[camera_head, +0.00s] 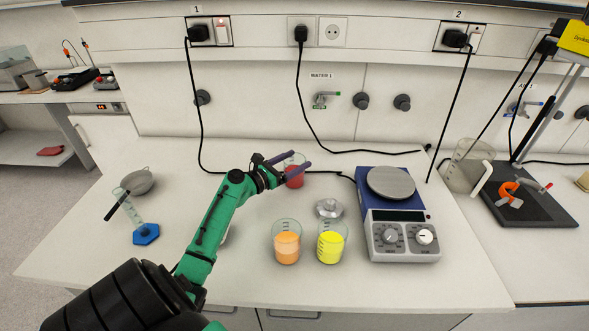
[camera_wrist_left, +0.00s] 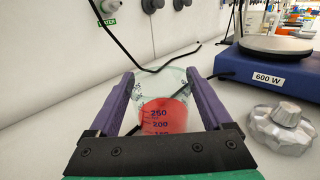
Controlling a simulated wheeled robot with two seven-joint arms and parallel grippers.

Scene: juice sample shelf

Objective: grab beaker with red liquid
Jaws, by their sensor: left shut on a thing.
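The beaker with red liquid (camera_head: 294,178) stands at the back of the bench, left of the hot plate. My left gripper (camera_head: 292,162) reaches it from the left, with its purple fingers on either side of the glass. In the left wrist view the red beaker (camera_wrist_left: 163,113) sits between the two fingers, and the gripper (camera_wrist_left: 160,78) is shut on it. Volume marks show on its front. The beaker appears upright; I cannot tell if it is off the bench. My right gripper is not in view.
Beakers of orange (camera_head: 287,247) and yellow liquid (camera_head: 331,247) stand in front. A faceted metal knob-like object (camera_head: 329,208) and a blue hot plate (camera_head: 401,215) are to the right. Cables run behind.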

